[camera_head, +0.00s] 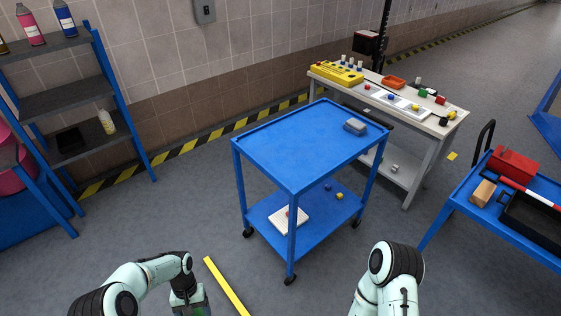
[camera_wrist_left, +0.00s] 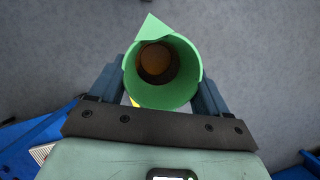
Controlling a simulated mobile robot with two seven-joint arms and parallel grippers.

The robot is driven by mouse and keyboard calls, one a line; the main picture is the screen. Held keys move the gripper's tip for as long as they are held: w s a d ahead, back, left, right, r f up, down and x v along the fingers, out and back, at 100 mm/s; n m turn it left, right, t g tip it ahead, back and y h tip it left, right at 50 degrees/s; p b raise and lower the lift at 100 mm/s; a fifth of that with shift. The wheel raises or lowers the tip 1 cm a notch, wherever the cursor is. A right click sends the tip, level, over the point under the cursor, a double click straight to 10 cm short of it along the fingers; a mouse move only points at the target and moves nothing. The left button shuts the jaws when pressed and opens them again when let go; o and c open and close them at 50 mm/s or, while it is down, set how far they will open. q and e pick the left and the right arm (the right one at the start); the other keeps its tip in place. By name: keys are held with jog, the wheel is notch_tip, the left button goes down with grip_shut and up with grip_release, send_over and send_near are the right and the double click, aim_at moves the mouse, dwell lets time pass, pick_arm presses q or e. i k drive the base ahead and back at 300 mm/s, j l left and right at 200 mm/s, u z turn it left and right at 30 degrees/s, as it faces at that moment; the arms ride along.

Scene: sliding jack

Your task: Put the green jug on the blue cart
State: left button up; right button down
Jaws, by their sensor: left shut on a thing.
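The green jug (camera_wrist_left: 188,62) is between the two fingers of my left gripper (camera_wrist_left: 162,82) in the left wrist view. I look down into its open mouth, with the spout at the top; its inside is dark brown at the bottom. In the head view, my left gripper (camera_head: 190,304) is at the bottom edge, and the jug is mostly cut off there. The blue cart (camera_head: 300,145) stands ahead and to the right of that gripper, clear of it. Its top is mostly bare. My right arm shows at the bottom, but its gripper is out of view.
A grey box (camera_head: 355,126) sits at the cart top's right corner. A white workbench (camera_head: 405,98) stands behind, a second blue cart (camera_head: 475,213) to the right. A yellow strip (camera_head: 226,286) lies on the floor.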

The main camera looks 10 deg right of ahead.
aim_at(313, 141)
jog(key=i+l, duration=0.1)
jog(key=l, duration=0.8)
jog(key=i+l, duration=0.15)
jog(key=l, duration=0.2)
jog(key=i+l, duration=0.15)
jog(key=l, duration=0.2)
jog(key=i+l+z, duration=0.1)
jog(key=l, duration=0.3)
jog(key=i+l, duration=0.15)
jog(key=l, duration=0.2)
jog(key=i+l, duration=0.15)
jog(key=l, duration=0.15)
jog(key=l+z, duration=0.05)
